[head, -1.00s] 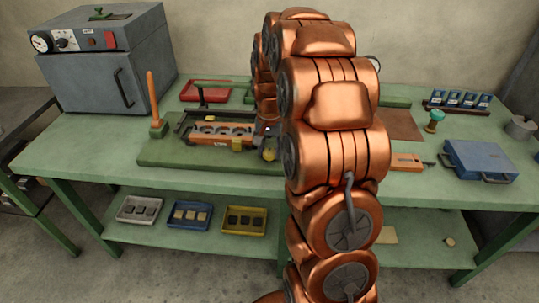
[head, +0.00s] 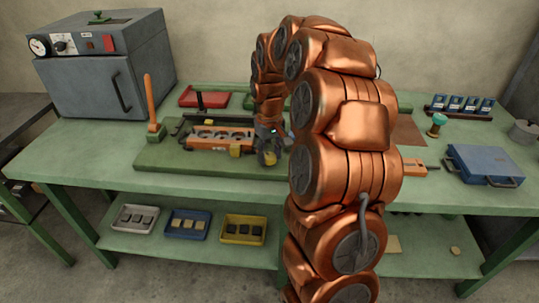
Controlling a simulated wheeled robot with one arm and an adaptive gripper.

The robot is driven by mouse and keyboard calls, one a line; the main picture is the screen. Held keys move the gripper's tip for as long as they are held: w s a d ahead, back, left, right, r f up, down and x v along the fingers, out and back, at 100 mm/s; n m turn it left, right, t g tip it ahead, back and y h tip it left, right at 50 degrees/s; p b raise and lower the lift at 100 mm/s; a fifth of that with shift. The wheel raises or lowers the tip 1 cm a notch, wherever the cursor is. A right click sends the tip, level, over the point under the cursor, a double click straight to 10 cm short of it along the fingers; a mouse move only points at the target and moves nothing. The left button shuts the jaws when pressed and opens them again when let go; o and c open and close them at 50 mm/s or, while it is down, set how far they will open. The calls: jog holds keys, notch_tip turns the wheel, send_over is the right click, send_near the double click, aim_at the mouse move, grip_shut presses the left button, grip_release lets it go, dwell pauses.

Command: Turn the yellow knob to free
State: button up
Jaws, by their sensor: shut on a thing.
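The yellow knob (head: 270,159) is at the right end of the green-based fixture (head: 160,160) on the bench. My gripper (head: 268,155) reaches down to it from above and is shut on it. The dark fingers cover most of the knob, so its turn angle and any markings cannot be read. An orange bar with round openings (head: 207,136) lies in the fixture to the left of my gripper.
An orange lever (head: 152,102) stands upright at the fixture's left. A grey oven (head: 95,65) fills the bench's back left, with a red tray (head: 204,97) behind the fixture. A blue case (head: 483,165) lies at the right. My arm hides the bench's middle right.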

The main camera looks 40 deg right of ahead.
aim_at(270, 156)
jog(key=shift+n, duration=0.3)
jog(key=o, duration=1.1)
jog(key=shift+o, duration=0.2)
notch_tip(270, 156, up, 12)
dwell(0.4)
